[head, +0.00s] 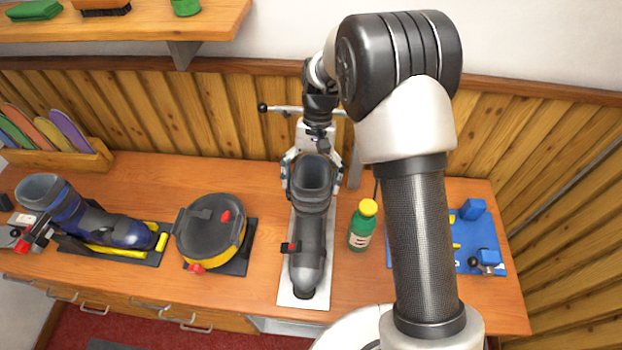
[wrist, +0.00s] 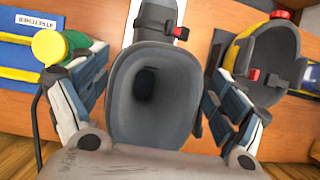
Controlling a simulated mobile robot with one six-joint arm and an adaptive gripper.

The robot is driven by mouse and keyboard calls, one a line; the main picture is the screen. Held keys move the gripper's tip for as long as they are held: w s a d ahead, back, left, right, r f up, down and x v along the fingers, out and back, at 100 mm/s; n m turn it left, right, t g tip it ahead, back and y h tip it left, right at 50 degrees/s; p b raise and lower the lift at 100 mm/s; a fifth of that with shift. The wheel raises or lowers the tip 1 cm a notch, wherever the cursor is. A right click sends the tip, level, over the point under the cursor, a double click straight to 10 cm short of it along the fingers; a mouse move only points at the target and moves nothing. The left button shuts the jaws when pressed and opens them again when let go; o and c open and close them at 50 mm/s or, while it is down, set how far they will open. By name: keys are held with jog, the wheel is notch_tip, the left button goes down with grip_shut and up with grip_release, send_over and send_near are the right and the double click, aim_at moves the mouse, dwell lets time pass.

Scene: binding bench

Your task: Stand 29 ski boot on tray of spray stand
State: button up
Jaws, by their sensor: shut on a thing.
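A grey ski boot (head: 308,235) is upright over a long white plate (head: 288,285), toe towards the front edge. I cannot tell whether its sole touches the plate, and no 29 is legible. My gripper (head: 312,172) is shut on the boot's upper cuff, one finger on each side. In the wrist view the open cuff of the boot (wrist: 155,95) fills the middle, between the two fingers of my gripper (wrist: 155,110). A metal crossbar with a black knob (head: 263,107) stands behind the boot. I cannot tell for sure which fixture is the spray stand.
A green bottle with a yellow cap (head: 361,226) stands close right of the boot. A round black-and-yellow device (head: 212,232) is left. A blue board (head: 490,262) is right, partly behind my arm. A rack (head: 60,158) stands back left.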

jog(key=shift+f, duration=0.2)
jog(key=o, duration=1.8)
jog(key=shift+o, duration=0.4)
jog(key=shift+f, duration=0.1)
jog(key=v, duration=1.1)
jog(key=s+d+r+t+b, duration=0.3)
jog(key=s+r+b, duration=0.2)
jog(key=s+r, duration=0.15)
jog(key=s+d+f+t+b, duration=0.1)
jog(key=s+f+t+b, duration=0.1)
jog(key=s, duration=0.5)
jog(key=s+d+f+n+t+h+b, duration=0.1)
jog(key=s+d+f+t+b, duration=0.1)
jog(key=s, duration=0.4)
jog(key=s+d+f+n+t+b, duration=0.1)
jog(key=s+d+f+t+b, duration=0.1)
jog(key=s+f+b, duration=0.2)
jog(key=s, duration=0.3)
jog(key=shift+s+f, duration=0.25)
jog(key=shift+s, duration=0.1)
